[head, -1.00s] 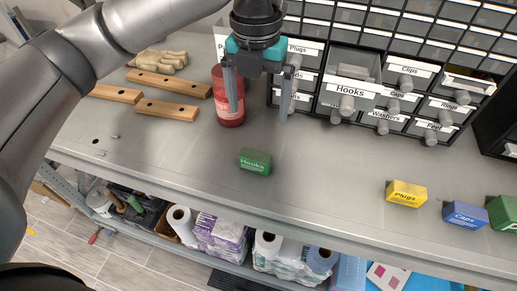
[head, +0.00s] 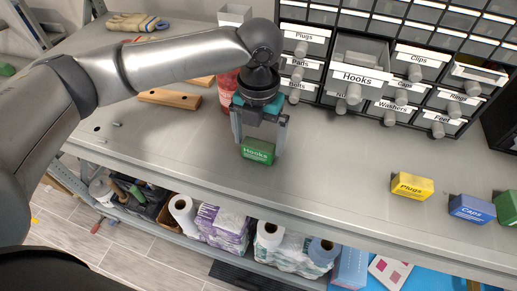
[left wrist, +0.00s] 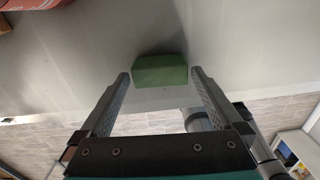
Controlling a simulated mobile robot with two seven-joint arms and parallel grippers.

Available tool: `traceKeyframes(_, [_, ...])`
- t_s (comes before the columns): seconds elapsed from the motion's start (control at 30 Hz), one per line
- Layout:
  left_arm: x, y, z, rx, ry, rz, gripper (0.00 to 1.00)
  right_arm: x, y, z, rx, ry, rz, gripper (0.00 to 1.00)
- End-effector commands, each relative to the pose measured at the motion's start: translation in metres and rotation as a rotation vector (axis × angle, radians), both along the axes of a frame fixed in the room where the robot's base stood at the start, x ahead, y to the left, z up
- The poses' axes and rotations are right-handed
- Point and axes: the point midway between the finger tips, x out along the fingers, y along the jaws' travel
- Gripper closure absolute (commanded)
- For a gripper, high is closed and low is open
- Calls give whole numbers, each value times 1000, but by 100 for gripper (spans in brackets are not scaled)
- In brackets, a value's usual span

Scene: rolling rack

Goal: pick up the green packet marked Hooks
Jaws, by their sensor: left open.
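The green packet marked Hooks (head: 258,151) stands on the grey shelf top near its front edge. My left gripper (head: 257,153) is over it, pointing down, with one finger on each side of the packet in the head view. The jaws are open. In the left wrist view the green packet (left wrist: 160,70) shows just beyond and between the fingertips of the left gripper (left wrist: 160,74), with room at each side. I cannot tell whether a finger touches it. My right gripper is not in view.
A yellow Plugs packet (head: 412,186) and a blue Caps packet (head: 471,208) stand to the right, with another green packet (head: 507,207) at the edge. A drawer rack (head: 385,70) with the Hooks drawer pulled out is behind. A red container (head: 226,92) stands behind the arm.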

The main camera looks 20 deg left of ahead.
Motion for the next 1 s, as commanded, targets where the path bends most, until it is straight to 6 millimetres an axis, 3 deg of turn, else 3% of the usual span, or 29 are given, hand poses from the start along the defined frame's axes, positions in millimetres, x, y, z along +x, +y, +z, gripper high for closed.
traceKeyframes(0.13, [-1, 0, -20, 0, 1, 2, 0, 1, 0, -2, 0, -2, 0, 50])
traceKeyframes(0.43, [0, 0, -24, 0, -1, 1, 0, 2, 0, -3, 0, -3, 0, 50])
traceKeyframes(1.0, [0, 0, -23, 0, -2, 1, 64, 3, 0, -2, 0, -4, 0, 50])
